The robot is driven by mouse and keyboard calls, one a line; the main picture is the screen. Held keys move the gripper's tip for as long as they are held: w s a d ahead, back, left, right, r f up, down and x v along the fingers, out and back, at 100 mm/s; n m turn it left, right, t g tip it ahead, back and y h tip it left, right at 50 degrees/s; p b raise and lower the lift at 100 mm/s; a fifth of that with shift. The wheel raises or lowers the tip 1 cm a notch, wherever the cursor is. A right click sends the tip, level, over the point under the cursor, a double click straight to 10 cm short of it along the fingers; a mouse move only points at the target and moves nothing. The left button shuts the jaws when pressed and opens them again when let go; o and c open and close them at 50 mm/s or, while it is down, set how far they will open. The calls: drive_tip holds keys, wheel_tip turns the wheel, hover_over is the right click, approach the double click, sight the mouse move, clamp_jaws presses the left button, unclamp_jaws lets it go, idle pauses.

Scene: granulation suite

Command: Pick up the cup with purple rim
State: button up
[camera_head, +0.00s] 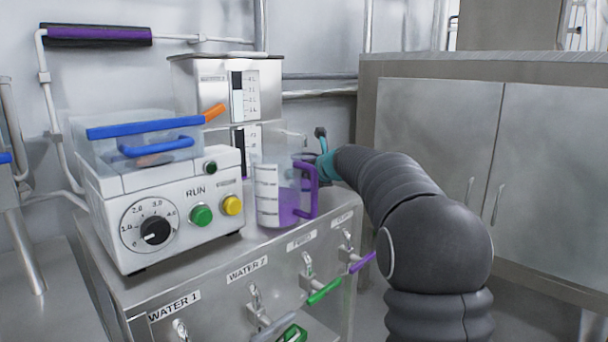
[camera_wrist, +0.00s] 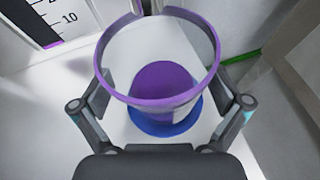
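The cup with purple rim (camera_wrist: 160,103) is seen from above in the wrist view, between the two fingers of my gripper (camera_wrist: 161,88). One finger is at each side of its wall; whether they press on it cannot be told. My gripper (camera_head: 322,160) is just right of the cup, by the handle side, and partly hidden.
A white machine (camera_head: 185,215) with a dial, green and yellow buttons and a blue-edged clear lid stands left of the cup. A tall metal container (camera_head: 205,85) with scales stands behind. Taps with coloured handles (camera_head: 325,291) line the cabinet front. A large grey cabinet (camera_head: 440,130) is at right.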

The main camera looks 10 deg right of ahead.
clamp_jaws()
drive_tip(key=shift+r, duration=0.1)
